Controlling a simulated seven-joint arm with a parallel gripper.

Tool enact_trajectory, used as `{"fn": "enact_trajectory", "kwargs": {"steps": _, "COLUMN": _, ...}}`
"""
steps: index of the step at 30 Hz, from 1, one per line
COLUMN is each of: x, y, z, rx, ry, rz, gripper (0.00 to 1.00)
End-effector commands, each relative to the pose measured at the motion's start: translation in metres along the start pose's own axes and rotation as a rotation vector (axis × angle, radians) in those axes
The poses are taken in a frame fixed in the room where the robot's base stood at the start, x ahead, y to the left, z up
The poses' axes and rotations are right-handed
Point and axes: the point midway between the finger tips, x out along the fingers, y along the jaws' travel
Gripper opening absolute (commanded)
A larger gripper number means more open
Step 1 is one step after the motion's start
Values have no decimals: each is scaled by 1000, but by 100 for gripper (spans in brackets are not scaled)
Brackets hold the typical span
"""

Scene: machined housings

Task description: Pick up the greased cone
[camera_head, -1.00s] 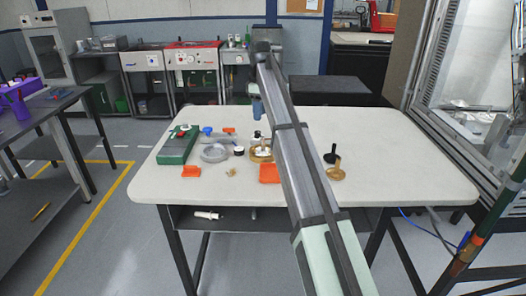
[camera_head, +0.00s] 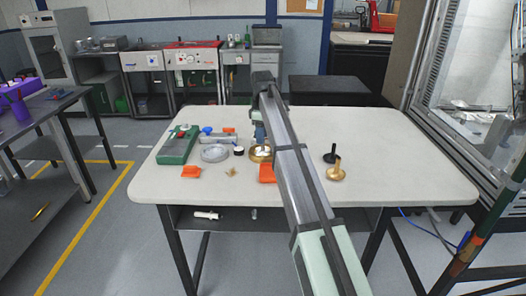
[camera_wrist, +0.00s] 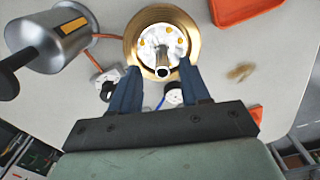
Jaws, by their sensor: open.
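My gripper (camera_wrist: 160,80) is open, with its two blue fingers pointing at a round gold dish (camera_wrist: 136,47) in the wrist view. A silver post (camera_wrist: 164,56) with an open round end stands in the dish's white middle. The post's end appears between the fingertips; contact cannot be told. In the head view the gold dish (camera_head: 254,157) is partly hidden by my gripper (camera_head: 260,142). A flared gold piece (camera_head: 336,171) stands at the right of the table. I cannot tell for sure which piece is the greased cone; no grease shows clearly.
A black piece (camera_head: 330,156) stands right. The table's front is clear.

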Motion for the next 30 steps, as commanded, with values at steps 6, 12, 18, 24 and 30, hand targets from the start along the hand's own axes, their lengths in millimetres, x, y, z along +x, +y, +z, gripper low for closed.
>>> {"fn": "enact_trajectory", "kwargs": {"steps": 6, "x": 29, "y": -4, "z": 5, "rx": 0, "ry": 0, "rz": -1, "gripper": 46}}
{"fn": "enact_trajectory", "kwargs": {"steps": 12, "x": 40, "y": -3, "z": 5, "rx": 0, "ry": 0, "rz": 0, "gripper": 46}}
{"fn": "enact_trajectory", "kwargs": {"steps": 18, "x": 40, "y": -3, "z": 5, "rx": 0, "ry": 0, "rz": 0, "gripper": 41}}
{"fn": "enact_trajectory", "kwargs": {"steps": 24, "x": 40, "y": -3, "z": 5, "rx": 0, "ry": 0, "rz": 0, "gripper": 22}}
{"fn": "enact_trajectory", "kwargs": {"steps": 30, "x": 40, "y": -3, "z": 5, "rx": 0, "ry": 0, "rz": 0, "gripper": 3}}
